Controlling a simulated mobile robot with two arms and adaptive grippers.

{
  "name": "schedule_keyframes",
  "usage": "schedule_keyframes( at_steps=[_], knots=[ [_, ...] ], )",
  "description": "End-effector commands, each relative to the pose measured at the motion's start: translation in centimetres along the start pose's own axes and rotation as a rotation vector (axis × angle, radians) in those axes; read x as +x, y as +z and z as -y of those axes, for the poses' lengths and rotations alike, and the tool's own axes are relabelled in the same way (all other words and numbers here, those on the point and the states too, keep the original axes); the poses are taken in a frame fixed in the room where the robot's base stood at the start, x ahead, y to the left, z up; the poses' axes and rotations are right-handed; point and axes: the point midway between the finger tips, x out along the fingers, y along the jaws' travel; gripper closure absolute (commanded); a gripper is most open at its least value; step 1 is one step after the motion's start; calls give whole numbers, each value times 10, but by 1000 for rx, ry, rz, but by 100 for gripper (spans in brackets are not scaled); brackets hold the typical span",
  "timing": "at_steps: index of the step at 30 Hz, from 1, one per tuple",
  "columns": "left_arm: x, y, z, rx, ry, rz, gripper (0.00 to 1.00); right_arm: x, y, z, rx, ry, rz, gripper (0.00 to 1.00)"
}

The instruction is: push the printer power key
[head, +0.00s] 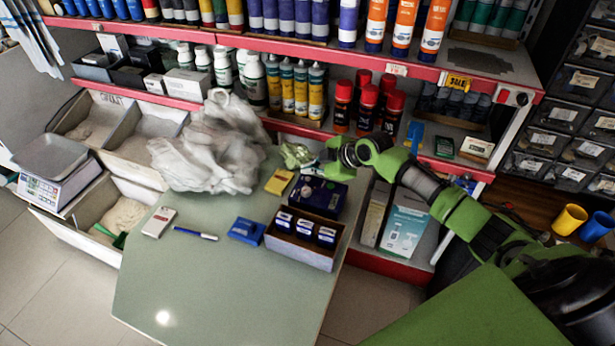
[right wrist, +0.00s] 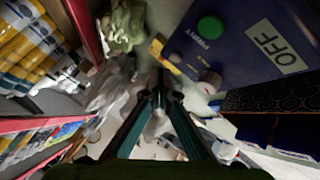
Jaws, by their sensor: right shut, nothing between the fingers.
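The printer (head: 318,195) is a dark blue box on the table. In the right wrist view its top (right wrist: 240,45) shows a round green button (right wrist: 210,28) marked PRINT, a pale round knob or key (right wrist: 209,82) and a plate (right wrist: 278,48) reading OFF. My right gripper (head: 338,172) is over the printer's back edge in the head view, its tips hard to make out. In the right wrist view the right gripper (right wrist: 160,78) is shut and empty, its tips left of the printer's controls. My left gripper is not in view.
A wooden box (head: 300,256) with dark blue packs stands in front of the printer. A yellow pack (head: 279,182), a crumpled pale bag (head: 215,150) and a green-white bundle (head: 297,155) are close by. A blue pack (head: 246,230) lies to the left. The table's front (head: 220,295) is clear.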

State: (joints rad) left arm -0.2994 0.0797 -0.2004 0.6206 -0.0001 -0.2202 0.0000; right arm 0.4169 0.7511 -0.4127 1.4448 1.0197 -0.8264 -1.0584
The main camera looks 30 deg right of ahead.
Motion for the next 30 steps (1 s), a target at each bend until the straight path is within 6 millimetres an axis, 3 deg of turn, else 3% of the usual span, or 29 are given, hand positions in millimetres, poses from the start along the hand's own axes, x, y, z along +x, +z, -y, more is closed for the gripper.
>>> schedule_keyframes(
  at_steps=[13,30],
  knots=[
    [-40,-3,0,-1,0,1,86,-34,-26,-25,-1,0,-1,100],
    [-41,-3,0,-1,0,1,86,-36,-26,-26,0,0,0,100]
  ],
)
